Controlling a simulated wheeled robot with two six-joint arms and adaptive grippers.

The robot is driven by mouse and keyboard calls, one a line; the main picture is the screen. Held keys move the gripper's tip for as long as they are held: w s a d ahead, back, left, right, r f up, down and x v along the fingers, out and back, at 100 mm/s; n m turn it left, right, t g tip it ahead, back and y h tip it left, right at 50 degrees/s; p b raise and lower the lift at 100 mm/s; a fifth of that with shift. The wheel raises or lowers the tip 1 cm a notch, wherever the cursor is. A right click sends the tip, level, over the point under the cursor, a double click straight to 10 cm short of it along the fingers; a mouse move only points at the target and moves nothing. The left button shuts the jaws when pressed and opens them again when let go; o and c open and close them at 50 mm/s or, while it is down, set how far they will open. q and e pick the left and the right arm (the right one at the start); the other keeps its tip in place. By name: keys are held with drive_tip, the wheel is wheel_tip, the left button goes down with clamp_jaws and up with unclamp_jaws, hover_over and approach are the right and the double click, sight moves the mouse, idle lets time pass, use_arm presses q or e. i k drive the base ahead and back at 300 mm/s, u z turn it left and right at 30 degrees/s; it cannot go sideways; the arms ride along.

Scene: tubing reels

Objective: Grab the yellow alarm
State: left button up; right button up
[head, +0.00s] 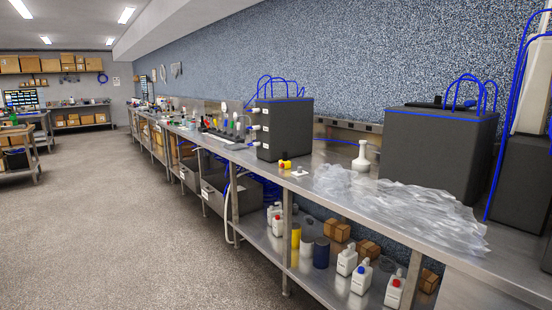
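The yellow alarm (285,164) is a small yellow block with a red part. It sits on the metal bench top near the front edge, just in front of a dark grey box. Neither of my grippers shows in the head view, so nothing is seen near the alarm or holding it. The alarm looks unobstructed from this side.
The long metal bench (335,197) carries a dark box with blue tubes (285,128), a white flask (361,157), a small white item (299,171), crumpled clear plastic (400,205) and a larger dark box (438,150). Bottles stand on the lower shelf. The floor (130,220) at left is clear.

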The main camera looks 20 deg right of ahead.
sight(288, 164)
drive_tip(key=z, duration=0.25)
drive_tip(key=i, duration=1.85)
drive_tip(key=z, duration=1.1)
drive_tip(key=i, duration=1.4)
drive_tip(key=z, duration=0.65)
